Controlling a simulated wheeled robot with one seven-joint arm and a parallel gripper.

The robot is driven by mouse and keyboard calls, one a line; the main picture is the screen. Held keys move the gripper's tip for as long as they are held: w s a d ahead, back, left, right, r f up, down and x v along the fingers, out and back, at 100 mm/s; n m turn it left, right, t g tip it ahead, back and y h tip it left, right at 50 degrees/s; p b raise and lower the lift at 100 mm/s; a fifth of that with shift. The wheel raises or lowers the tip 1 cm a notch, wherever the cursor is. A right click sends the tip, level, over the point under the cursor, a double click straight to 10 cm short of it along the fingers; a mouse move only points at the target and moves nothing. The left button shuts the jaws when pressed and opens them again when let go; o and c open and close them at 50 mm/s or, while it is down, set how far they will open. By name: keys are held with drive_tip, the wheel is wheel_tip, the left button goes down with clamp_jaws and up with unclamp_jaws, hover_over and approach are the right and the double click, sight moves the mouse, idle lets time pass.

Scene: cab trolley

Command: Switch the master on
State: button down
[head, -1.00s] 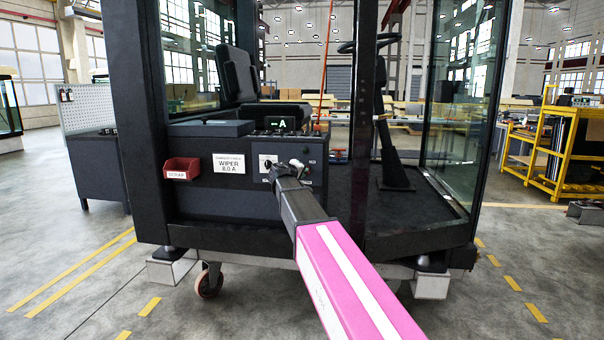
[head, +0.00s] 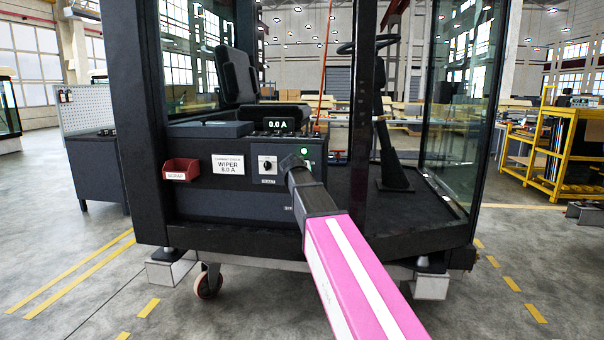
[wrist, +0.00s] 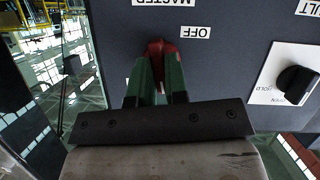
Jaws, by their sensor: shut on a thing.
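The red master switch handle (wrist: 160,47) sits on the dark panel in the wrist view, with an upside-down MASTER label (wrist: 165,2) above it and an OFF label (wrist: 197,32) to its right. My gripper (wrist: 158,62) is shut on this handle with its green fingers. The fingers cover part of it, and I cannot make out an ON mark. In the head view my arm end hides the switch. A green lamp (head: 304,151) glows just above it, and the display (head: 278,124) reads 0.0 A.
A black selector knob (wrist: 297,83) on a white plate is right of my gripper in the wrist view. A red scrap bin (head: 181,169) and a WIPER 8.0 A card (head: 229,165) are to the left. A dark cab post (head: 361,110) rises close to the right of my arm.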

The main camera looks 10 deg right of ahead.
drive_tip(key=shift+m+y, duration=0.4)
drive_tip(key=shift+m, duration=0.3)
drive_tip(key=c, duration=1.1)
unclamp_jaws()
drive_tip(key=shift+c, duration=0.2)
drive_tip(key=shift+s, duration=0.15)
drive_tip(key=v, duration=1)
drive_tip(key=shift+s, duration=0.3)
